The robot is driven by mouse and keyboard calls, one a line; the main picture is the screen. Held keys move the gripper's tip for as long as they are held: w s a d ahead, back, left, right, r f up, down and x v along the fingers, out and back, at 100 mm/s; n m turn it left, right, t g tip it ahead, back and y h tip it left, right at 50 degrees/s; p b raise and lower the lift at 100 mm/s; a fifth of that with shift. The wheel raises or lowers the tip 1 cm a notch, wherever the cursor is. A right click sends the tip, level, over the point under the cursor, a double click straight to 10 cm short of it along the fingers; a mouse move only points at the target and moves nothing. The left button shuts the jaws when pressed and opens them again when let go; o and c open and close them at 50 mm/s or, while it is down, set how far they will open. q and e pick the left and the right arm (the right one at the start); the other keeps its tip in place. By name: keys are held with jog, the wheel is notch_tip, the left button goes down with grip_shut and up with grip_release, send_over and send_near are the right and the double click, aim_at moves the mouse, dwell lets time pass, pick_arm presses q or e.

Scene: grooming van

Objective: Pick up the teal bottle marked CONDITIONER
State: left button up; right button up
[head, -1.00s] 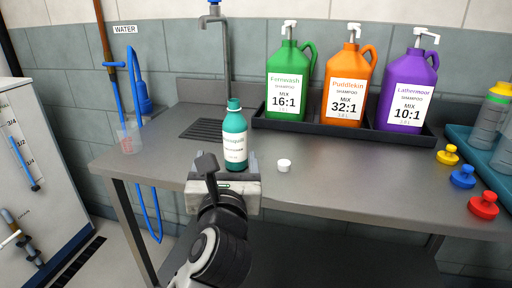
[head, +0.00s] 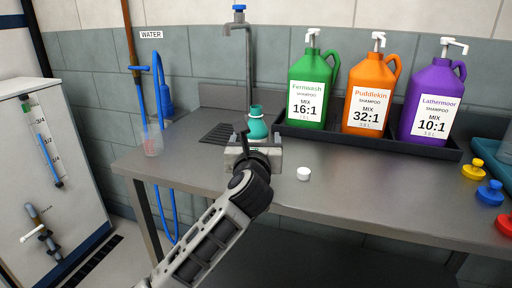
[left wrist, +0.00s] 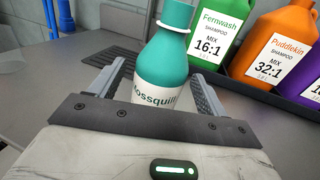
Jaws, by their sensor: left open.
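The teal bottle (head: 257,125) stands upright on the grey metal table (head: 340,185). In the head view my left gripper (head: 254,148) hides its lower part. In the left wrist view the bottle (left wrist: 163,72) has a teal top, a white ring at the neck and a white label reading "Mossquill"; the word CONDITIONER cannot be read. My left gripper is open, with one finger on each side of the bottle in the left wrist view (left wrist: 157,78). I cannot tell whether the fingers touch it. My right gripper is not in view.
Green (head: 307,90), orange (head: 369,95) and purple (head: 431,100) shampoo jugs stand in a black tray (head: 335,136) behind the bottle. A small white cap (head: 303,174) lies right of the gripper. A clear cup (head: 153,142) stands at the table's left end.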

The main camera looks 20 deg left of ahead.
aim_at(257, 135)
pick_arm(q)
jog(key=shift+x, duration=1.55)
jog(key=c, duration=1.2)
jog(key=shift+o, duration=0.2)
